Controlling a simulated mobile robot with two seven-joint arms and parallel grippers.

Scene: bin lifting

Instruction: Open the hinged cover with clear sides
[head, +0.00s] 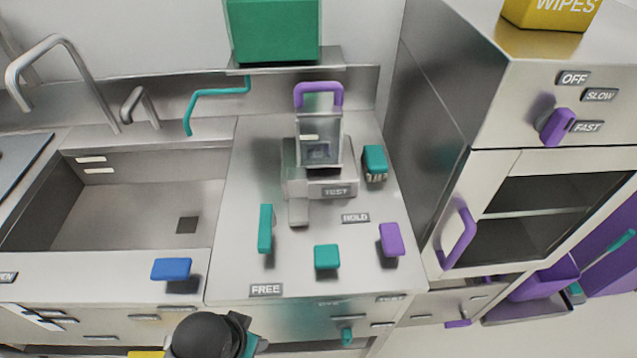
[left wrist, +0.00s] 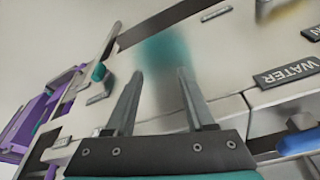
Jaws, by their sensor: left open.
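The hinged cover (head: 321,152) has clear sides and a purple handle (head: 318,93) at its top. It stands upright over a grey base marked TEST on the steel counter; I cannot tell how far its hinge is turned. My left gripper (left wrist: 160,73) is open in the left wrist view, with both dark fingers spread and nothing held. A blurred teal shape shows beyond its fingertips. The cover cannot be made out in that view. A dark rounded part of my arm shows at the bottom of the head view. My right gripper is not in view.
A teal block (head: 374,162) stands right of the cover. In front are a teal lever (head: 265,228), a teal knob (head: 326,256) and a purple knob (head: 391,239). A sink (head: 130,205) lies left; a tall steel cabinet (head: 450,90) bounds the right.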

